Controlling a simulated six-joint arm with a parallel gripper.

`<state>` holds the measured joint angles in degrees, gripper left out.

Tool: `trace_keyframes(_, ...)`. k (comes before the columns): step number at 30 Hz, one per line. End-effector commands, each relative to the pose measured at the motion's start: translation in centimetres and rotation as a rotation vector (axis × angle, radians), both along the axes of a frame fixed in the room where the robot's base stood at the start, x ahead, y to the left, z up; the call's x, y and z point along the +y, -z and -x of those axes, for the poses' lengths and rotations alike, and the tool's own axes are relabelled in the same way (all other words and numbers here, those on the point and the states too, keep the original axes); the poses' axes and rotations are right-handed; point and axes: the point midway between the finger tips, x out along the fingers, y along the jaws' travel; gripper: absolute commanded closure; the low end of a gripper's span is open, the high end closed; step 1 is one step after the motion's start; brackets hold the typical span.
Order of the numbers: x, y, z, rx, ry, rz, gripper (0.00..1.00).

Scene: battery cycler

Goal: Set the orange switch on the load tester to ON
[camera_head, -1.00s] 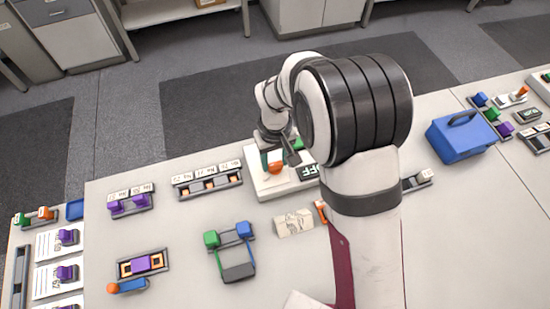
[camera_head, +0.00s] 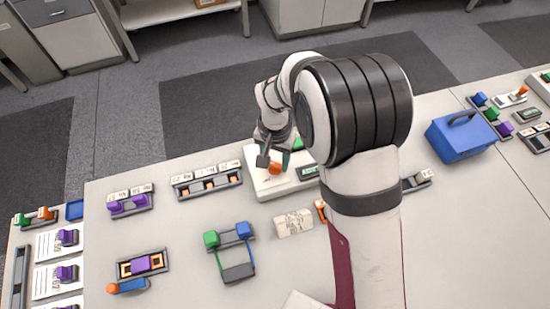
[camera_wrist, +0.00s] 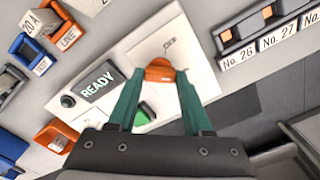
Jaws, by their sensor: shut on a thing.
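The load tester is a white box on the table's far side in the head view (camera_head: 265,190), and it fills the middle of the wrist view (camera_wrist: 195,65). Its orange switch (camera_wrist: 159,69) stands between the green fingers of my gripper (camera_wrist: 160,76), which are shut on it. In the head view the orange switch (camera_head: 276,169) shows beside my gripper (camera_head: 273,163). The dark display (camera_wrist: 98,79) reads READY. A green button (camera_wrist: 145,113) on the tester is partly hidden by a finger.
A rack with numbered labels (camera_head: 207,183) stands left of the tester. A blue case (camera_head: 460,139) stands at the right. My arm hides part of the table.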

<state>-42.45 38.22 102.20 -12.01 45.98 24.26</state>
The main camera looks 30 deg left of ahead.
Motion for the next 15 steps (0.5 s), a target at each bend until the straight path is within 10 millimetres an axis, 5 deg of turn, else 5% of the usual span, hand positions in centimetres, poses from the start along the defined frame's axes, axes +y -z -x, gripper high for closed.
trace_keyframes(15,-0.06,0.00,0.13,0.005,0.041,0.003,1.00)
